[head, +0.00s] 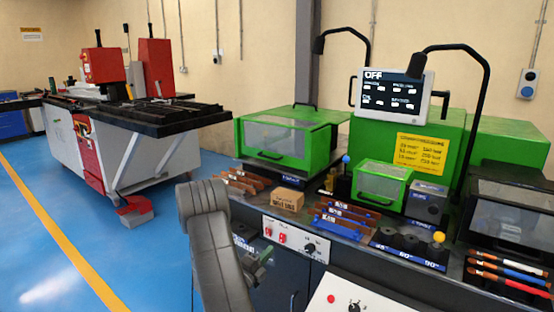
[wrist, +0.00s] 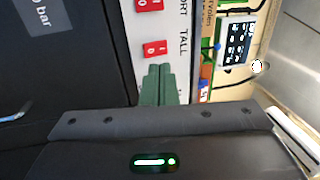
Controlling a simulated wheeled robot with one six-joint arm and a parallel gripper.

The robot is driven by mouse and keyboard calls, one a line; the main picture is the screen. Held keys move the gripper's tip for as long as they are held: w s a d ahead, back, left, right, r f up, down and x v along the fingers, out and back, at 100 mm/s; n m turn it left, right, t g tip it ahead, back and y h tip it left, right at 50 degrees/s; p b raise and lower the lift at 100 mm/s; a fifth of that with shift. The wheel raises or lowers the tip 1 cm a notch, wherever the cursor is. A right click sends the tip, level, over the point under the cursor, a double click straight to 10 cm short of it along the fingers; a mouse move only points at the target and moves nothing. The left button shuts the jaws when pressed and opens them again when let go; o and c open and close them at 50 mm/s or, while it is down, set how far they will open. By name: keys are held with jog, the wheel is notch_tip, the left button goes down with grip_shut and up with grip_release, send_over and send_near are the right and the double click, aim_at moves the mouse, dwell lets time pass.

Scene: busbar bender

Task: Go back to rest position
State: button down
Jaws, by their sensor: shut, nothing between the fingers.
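My gripper (wrist: 158,68) shows in the wrist view as two dark green fingers side by side, shut with nothing between them. In the head view my gripper (head: 266,251) is partly hidden behind my grey arm, in front of the bender bench. The white switch panel (head: 295,240) with red switches is close to the fingertips; it also shows in the wrist view (wrist: 183,40). I cannot tell whether the fingers touch it.
The green bender (head: 437,147) with a screen (head: 391,92) reading OFF stands on the bench. A cardboard box (head: 286,199), copper bars (head: 233,182) and colored-handled tools (head: 510,272) lie there. A red and white machine (head: 145,140) stands at left.

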jog(key=shift+v, duration=2.15)
jog(key=shift+r, duration=0.1)
